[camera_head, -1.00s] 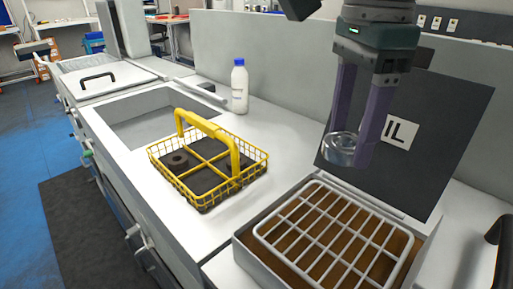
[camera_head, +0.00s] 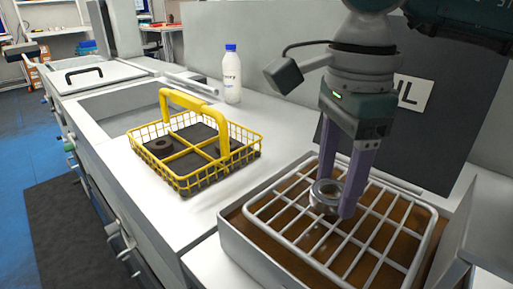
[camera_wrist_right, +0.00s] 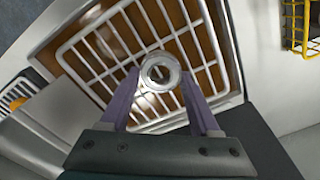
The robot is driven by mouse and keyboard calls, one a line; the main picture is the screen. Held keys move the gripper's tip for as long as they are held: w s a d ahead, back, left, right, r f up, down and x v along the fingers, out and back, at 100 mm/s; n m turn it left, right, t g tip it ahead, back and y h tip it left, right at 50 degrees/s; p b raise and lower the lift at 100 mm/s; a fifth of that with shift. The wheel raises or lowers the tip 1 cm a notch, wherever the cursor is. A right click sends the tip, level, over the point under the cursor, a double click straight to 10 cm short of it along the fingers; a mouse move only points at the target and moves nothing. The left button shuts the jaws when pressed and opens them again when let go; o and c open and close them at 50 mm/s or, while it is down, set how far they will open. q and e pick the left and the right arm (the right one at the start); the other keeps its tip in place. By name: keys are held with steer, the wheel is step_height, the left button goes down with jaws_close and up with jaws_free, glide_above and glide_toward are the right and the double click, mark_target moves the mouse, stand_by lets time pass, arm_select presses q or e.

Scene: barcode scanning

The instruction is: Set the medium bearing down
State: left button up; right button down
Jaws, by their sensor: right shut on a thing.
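The medium bearing (camera_head: 325,195) is a shiny metal ring. My right gripper (camera_head: 337,200) is shut on it, with one purple finger on each side. The bearing is at the white wire grid (camera_head: 290,240) over the brown-bottomed tray; I cannot tell whether it touches the bars. In the right wrist view the bearing (camera_wrist_right: 160,72) sits between the fingertips of my right gripper (camera_wrist_right: 160,85), with the grid (camera_wrist_right: 95,65) behind it. My left gripper is not in view.
A dark panel (camera_head: 425,135) marked "IL" leans behind the tray. The counter between basket and tray is clear.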

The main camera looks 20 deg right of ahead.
mark_target(335, 189)
steer(key=shift+f, duration=0.2)
steer(key=shift+c, duration=0.6)
jaws_free()
steer(key=shift+r, duration=0.1)
step_height(335, 189, up, 12)
steer(key=shift+r, duration=0.15)
